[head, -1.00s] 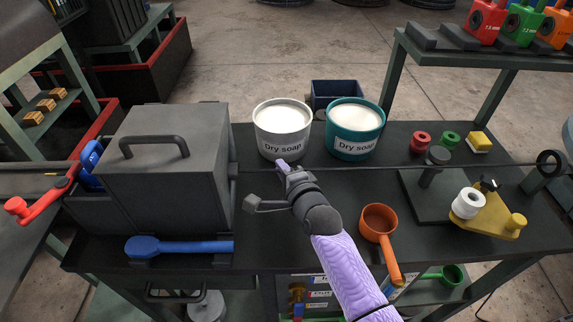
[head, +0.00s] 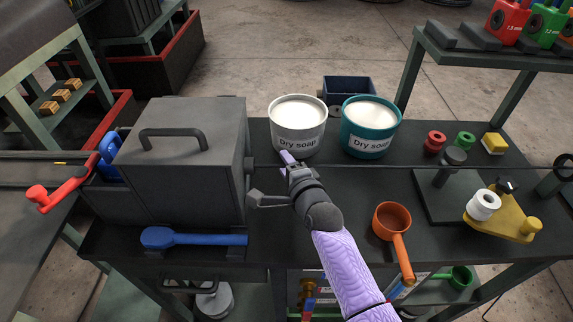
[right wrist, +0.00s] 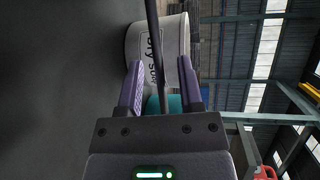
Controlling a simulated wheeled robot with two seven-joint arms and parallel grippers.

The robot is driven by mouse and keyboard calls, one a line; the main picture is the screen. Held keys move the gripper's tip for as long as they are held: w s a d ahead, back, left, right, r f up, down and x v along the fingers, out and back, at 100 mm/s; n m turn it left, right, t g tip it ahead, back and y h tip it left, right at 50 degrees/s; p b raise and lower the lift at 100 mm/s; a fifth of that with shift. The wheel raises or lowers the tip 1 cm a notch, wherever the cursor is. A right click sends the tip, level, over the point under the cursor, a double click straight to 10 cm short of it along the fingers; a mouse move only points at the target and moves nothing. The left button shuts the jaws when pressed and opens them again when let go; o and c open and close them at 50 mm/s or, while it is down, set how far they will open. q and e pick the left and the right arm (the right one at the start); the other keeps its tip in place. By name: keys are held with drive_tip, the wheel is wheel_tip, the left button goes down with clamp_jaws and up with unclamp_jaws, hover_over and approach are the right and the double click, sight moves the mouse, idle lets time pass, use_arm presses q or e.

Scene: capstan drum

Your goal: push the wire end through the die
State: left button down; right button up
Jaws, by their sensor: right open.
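The thin dark wire (head: 380,167) runs level across the bench from the right to the right side of the grey lidded box (head: 190,150). It meets a round fitting (head: 249,165) on that side. Any die there is hidden, and so is the wire's end. My right gripper (head: 287,159) is at the wire, just right of the box and in front of the white soap bucket. In the right wrist view its purple fingers (right wrist: 160,68) stand apart, with the wire (right wrist: 154,40) passing between them. My left gripper is not in view.
A white bucket (head: 298,140) and a teal bucket (head: 368,145) of dry soap stand behind the wire. An orange ladle (head: 392,217) lies right of my forearm. A blue-handled tool (head: 195,239) lies before the box. A yellow fixture with a white roller (head: 486,205) stands at right.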

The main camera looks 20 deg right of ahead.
drive_tip(key=p+v, duration=0.2)
drive_tip(key=v, duration=0.8)
drive_tip(key=shift+p, duration=0.3)
